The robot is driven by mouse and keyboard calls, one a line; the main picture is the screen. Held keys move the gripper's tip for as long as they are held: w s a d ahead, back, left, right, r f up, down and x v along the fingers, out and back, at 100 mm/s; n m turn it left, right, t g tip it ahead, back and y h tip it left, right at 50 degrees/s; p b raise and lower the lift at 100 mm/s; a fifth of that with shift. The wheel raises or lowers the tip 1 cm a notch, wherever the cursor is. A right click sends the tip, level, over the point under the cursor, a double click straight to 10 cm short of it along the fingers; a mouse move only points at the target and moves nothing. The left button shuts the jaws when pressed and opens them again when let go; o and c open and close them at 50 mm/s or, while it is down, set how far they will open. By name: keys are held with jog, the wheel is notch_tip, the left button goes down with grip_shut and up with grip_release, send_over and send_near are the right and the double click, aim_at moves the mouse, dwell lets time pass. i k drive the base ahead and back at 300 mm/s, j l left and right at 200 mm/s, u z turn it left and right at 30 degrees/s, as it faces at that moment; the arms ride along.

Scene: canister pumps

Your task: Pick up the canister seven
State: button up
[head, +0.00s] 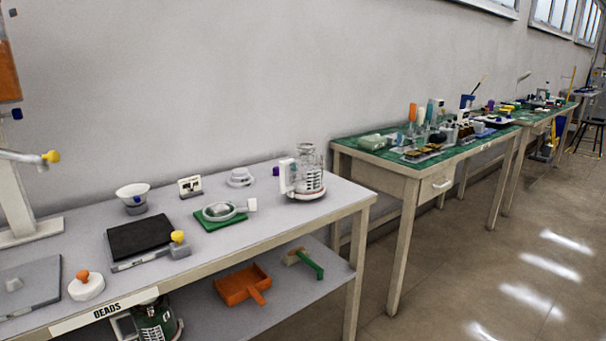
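A clear, ribbed canister (309,170) with a white handle on its left side stands upright near the right end of the front bench top. A second canister, dark green with a pale side part (155,321), stands on the shelf below the bench, behind the "BEADS" label. Its top is hidden by the bench edge and its bottom is cut off by the frame. No number can be read on either canister, so I cannot tell which one is seven. My gripper is not in view.
The front bench (262,232) also holds a white bowl (133,193), a black pad (140,238), a green mat (223,217) and a white stand (18,205). An orange dustpan (243,285) lies on its lower shelf. A cluttered green-topped table (390,153) stands behind. The floor (500,270) at right is clear.

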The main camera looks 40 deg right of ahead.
aim_at(305, 163)
jog(key=i+z, duration=0.1)
jog(key=z, duration=1)
jog(key=i, duration=0.8)
jog(key=i+j+z, duration=0.1)
jog(key=i, duration=0.65)
